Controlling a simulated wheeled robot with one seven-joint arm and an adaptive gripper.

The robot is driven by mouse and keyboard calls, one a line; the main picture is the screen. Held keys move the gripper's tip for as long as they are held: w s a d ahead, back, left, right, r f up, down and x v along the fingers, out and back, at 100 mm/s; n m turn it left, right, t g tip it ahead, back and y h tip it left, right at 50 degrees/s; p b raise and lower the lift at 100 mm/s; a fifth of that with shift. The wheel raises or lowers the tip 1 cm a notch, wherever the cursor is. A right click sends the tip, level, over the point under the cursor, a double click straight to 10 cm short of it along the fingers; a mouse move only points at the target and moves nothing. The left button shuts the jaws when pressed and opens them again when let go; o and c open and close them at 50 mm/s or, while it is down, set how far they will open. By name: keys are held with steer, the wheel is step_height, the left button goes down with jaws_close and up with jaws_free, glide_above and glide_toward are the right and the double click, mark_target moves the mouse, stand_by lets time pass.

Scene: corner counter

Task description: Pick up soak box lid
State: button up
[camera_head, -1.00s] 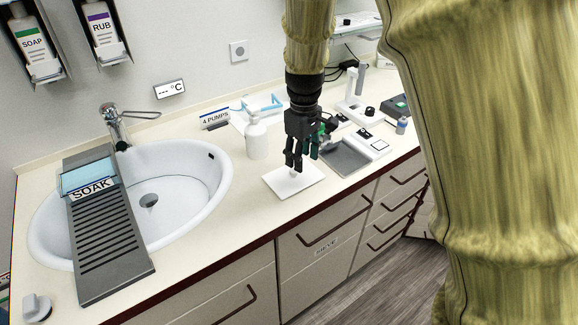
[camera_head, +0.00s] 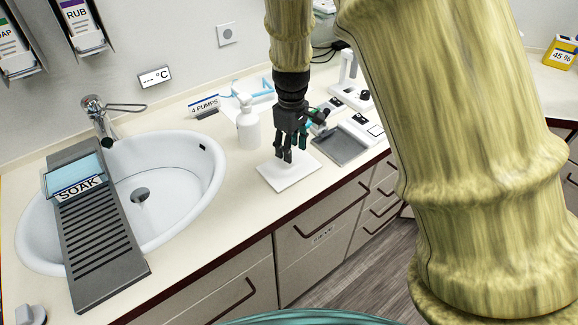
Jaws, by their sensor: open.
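A flat white square plate (camera_head: 290,178), which looks like the soak box lid, lies on the counter to the right of the sink. My gripper (camera_head: 285,157) points down over the plate's far part, its dark fingers open. The fingers hide part of the plate's middle, so I cannot tell whether they touch it or straddle a knob. The light-blue soak box (camera_head: 75,176), labelled SOAK, sits on the grey slatted rack across the sink.
A white pump bottle (camera_head: 248,125) stands close to the left of my gripper. A grey tray (camera_head: 341,146) lies to the right, with white devices behind it. The sink (camera_head: 180,185) is at left. The counter in front of the pump bottle, left of the plate, is clear.

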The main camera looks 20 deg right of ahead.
mark_target(289, 165)
steer(key=shift+s+a+f+p, duration=0.1)
steer(key=shift+f+p, duration=0.35)
steer(key=shift+f, duration=0.8)
steer(key=shift+s+a+f+p, duration=0.1)
steer(key=shift+f+p, duration=0.3)
steer(key=shift+f, duration=0.85)
jaws_close()
